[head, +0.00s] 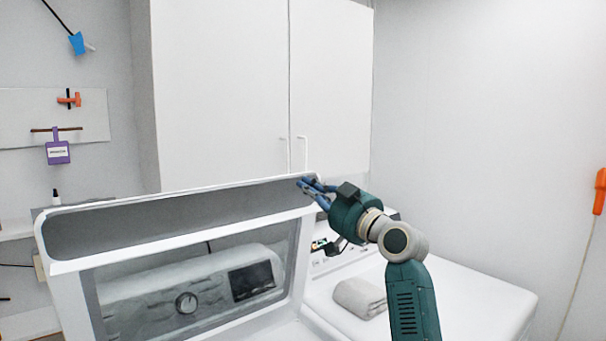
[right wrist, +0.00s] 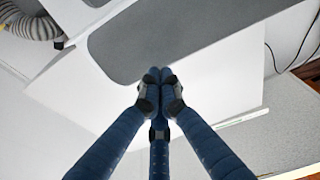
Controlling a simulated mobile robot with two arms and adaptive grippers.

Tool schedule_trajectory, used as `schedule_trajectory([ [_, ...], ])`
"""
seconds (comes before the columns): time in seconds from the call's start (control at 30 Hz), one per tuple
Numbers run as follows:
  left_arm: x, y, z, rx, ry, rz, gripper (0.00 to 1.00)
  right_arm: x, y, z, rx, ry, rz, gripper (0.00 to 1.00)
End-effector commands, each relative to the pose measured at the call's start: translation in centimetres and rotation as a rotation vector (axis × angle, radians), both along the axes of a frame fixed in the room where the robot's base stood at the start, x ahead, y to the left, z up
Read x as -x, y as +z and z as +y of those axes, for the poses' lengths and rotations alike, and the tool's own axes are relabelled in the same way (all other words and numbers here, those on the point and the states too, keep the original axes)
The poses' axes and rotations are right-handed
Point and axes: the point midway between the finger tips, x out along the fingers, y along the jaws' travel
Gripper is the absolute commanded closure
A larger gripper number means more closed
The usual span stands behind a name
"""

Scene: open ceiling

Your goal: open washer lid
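The washer lid (head: 180,190) stands raised and tilted in the head view, a white frame with a grey inner band and a glass window. Through the window shows the washer's control panel (head: 190,295) with a knob and dark display. My right gripper (head: 308,186) is at the lid's upper right corner. In the right wrist view the blue fingers of the gripper (right wrist: 159,76) come together at their tips, with nothing visible between them. The lid (right wrist: 185,35) lies just beyond the tips there; whether they touch it I cannot tell. My left gripper is not in view.
A folded grey towel (head: 360,297) lies on the white machine (head: 470,300) to the right. Tall white cabinets (head: 220,90) stand behind the lid. A purple tag (head: 58,152) hangs on the left wall. A ribbed hose (right wrist: 32,24) shows in the right wrist view.

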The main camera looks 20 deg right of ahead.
Motion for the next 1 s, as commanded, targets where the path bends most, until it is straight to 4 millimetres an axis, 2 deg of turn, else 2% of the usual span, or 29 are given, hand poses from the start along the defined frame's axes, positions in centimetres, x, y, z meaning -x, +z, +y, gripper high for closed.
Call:
schedule_trajectory([
  [0.03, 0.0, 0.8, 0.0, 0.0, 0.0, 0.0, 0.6, -0.6, 0.5, 0.4, -0.002, 0.002, 0.002, 1.0],
  [0.2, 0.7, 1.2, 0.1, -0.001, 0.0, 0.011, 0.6, -1.9, 0.6, 0.8, -0.002, 0.0, 0.0, 1.0],
  [0.4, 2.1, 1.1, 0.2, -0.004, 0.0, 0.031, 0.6, -2.2, 0.4, 0.9, 0.0, 0.0, 0.0, 1.0],
  [0.67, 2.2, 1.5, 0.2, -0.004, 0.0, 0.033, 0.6, -2.4, 0.7, 1.0, 0.002, 0.001, 0.006, 1.0],
  [0.83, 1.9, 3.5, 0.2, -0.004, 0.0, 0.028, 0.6, -4.7, 1.9, 2.0, 0.017, 0.004, 0.051, 1.0],
  [1.0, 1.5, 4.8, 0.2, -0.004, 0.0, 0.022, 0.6, -6.8, 2.1, 2.8, 0.039, 0.001, 0.098, 1.0],
])
